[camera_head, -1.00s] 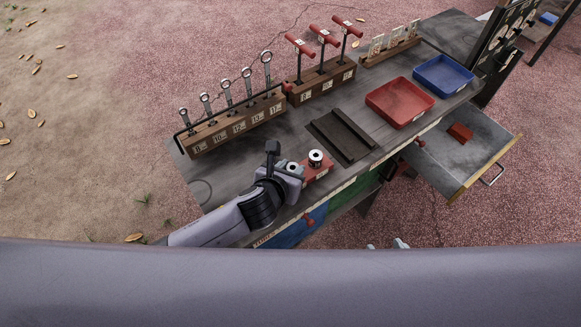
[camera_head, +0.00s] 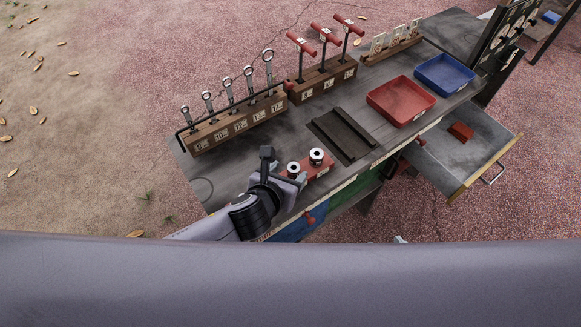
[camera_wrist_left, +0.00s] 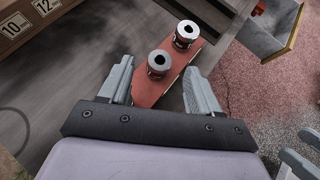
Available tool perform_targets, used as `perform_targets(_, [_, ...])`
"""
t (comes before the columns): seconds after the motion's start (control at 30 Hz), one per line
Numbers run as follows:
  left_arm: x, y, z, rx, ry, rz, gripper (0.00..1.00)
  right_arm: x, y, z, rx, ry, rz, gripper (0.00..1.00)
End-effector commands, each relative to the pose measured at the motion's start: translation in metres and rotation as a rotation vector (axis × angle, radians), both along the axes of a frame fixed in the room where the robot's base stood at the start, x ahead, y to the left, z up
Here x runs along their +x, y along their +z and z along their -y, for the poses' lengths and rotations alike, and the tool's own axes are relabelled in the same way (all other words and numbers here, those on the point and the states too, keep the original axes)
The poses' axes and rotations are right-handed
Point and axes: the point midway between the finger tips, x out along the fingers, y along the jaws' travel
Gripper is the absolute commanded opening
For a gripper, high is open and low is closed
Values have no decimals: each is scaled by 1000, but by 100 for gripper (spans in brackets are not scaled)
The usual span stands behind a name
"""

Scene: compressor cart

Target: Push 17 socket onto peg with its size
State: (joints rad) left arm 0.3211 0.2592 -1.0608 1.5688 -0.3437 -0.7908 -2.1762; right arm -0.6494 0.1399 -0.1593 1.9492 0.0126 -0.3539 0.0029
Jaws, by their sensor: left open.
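Two silver sockets with dark centres stand upright on a red rail (camera_head: 323,171): a near one (camera_head: 293,168) and a far one (camera_head: 316,156). The wrist view shows the near socket (camera_wrist_left: 159,64), the far socket (camera_wrist_left: 186,34) and the rail (camera_wrist_left: 147,92). I cannot read a size on either socket, and any pegs beneath them are hidden. My left gripper (camera_head: 281,178) is open at the near end of the rail. In the wrist view its fingers (camera_wrist_left: 158,70) stand either side of the near socket's line, empty. Grey tips of what seems my right gripper (camera_head: 400,240) barely show.
A wooden wrench rack (camera_head: 235,124) and a T-handle rack (camera_head: 322,82) stand along the back. A dark grooved tray (camera_head: 343,133), a red bin (camera_head: 401,101) and a blue bin (camera_head: 443,75) lie right. An open drawer (camera_head: 470,160) juts out from the cart front.

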Motion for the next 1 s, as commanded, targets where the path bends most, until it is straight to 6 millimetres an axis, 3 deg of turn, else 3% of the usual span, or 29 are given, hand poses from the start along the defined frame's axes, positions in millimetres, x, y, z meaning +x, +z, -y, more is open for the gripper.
perform_targets(0.33, [-27, 20, -11, -1, 0, -1, 63, 0, 6, 0, 0, 0, 0, 55])
perform_targets(1.0, [-29, 21, -11, -3, 2, -1, 63, 0, 6, 0, 0, 0, 0, 55])
